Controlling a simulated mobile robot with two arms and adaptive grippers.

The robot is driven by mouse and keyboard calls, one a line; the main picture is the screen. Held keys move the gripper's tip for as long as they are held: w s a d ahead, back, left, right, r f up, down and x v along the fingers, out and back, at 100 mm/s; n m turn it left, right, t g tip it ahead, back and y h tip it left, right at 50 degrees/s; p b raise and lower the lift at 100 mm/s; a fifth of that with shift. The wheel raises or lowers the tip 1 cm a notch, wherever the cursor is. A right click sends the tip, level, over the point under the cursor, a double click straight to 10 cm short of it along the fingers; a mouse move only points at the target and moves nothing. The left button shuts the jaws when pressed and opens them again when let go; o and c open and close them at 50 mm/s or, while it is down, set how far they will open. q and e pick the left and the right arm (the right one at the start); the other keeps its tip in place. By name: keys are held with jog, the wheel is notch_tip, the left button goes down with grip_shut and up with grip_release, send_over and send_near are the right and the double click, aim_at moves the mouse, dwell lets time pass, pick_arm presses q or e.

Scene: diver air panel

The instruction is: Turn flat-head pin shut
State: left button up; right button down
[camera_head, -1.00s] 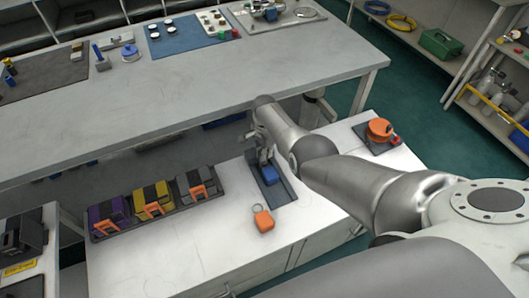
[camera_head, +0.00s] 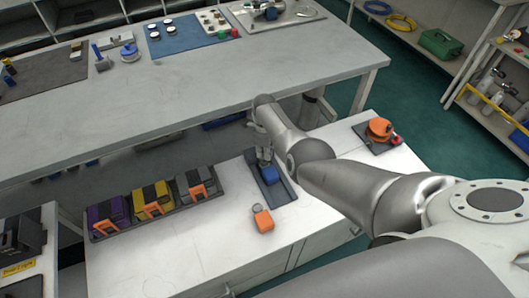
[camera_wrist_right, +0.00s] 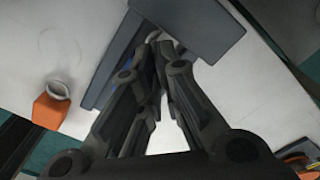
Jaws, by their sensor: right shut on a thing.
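My right gripper (camera_head: 264,162) points down at the far end of a dark grey tray (camera_head: 285,190) on the white counter, right beside a blue block (camera_head: 269,175). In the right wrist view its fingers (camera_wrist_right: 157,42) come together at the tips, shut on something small. The fingers hide it, and I cannot make out a flat-head pin in either view. A dark grey plate (camera_wrist_right: 200,22) shows just beyond the fingertips. My left gripper is not in view.
Purple, yellow and grey cases (camera_head: 152,201) stand to the left. An orange round device (camera_head: 379,129) sits at the right. A large grey table (camera_head: 180,90) is behind.

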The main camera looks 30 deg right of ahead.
jog(key=m, duration=0.4)
jog(key=shift+w+r+m, duration=0.3)
jog(key=shift+w, duration=0.1)
jog(key=m+b, duration=0.1)
jog(key=m, duration=0.1)
jog(key=shift+m, duration=0.4)
jog(key=shift+f+m+b, duration=0.2)
jog(key=shift+m+b, duration=1.2)
jog(key=shift+b, duration=0.25)
jog(key=shift+s+m+b, duration=0.1)
jog(key=shift+m+b, duration=0.5)
jog(key=shift+b, duration=0.25)
jog(key=shift+d+r, duration=0.1)
jog(key=shift+r, duration=0.1)
jog(key=c, duration=1.6)
grip_release()
jog(key=shift+s, duration=0.15)
jog(key=shift+c, duration=0.2)
jog(key=shift+f, duration=0.1)
